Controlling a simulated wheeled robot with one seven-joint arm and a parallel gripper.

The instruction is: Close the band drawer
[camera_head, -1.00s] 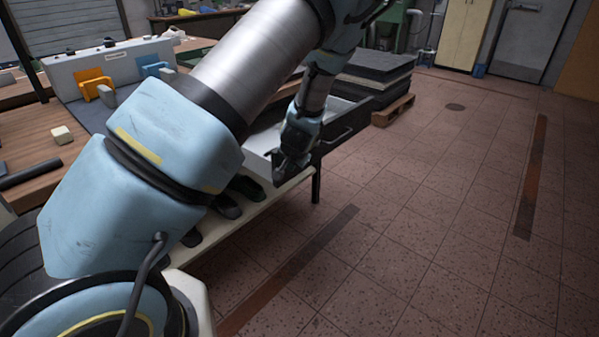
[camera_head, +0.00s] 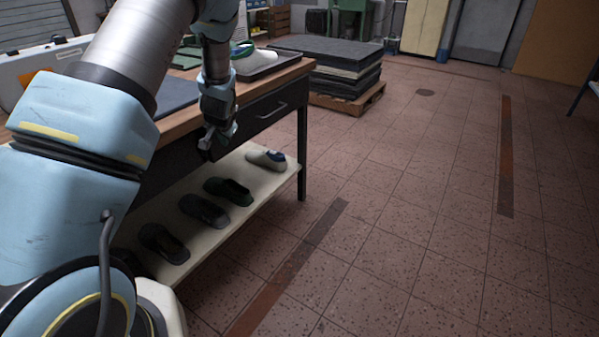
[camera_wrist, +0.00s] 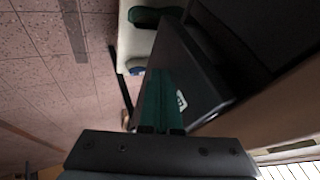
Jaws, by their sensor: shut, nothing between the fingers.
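The band drawer (camera_head: 258,116) is the dark front with a metal bar handle (camera_head: 272,110) under the bench top. It looks flush with the bench front, and no drawer inside shows. My gripper (camera_head: 207,142) is shut and empty, pointing down in front of the bench, left of the handle. My arm covers the bench front further left. In the wrist view, my green-tinted fingers (camera_wrist: 162,98) are together beside a dark panel (camera_wrist: 200,70). I cannot tell whether they touch it.
The bench (camera_head: 290,76) has a lower shelf (camera_head: 222,232) holding several shoes (camera_head: 230,190). A tray (camera_head: 250,66) with a green and white shoe sits on top. A stack of dark sheets (camera_head: 335,62) on a pallet stands behind. The tiled floor to the right is clear.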

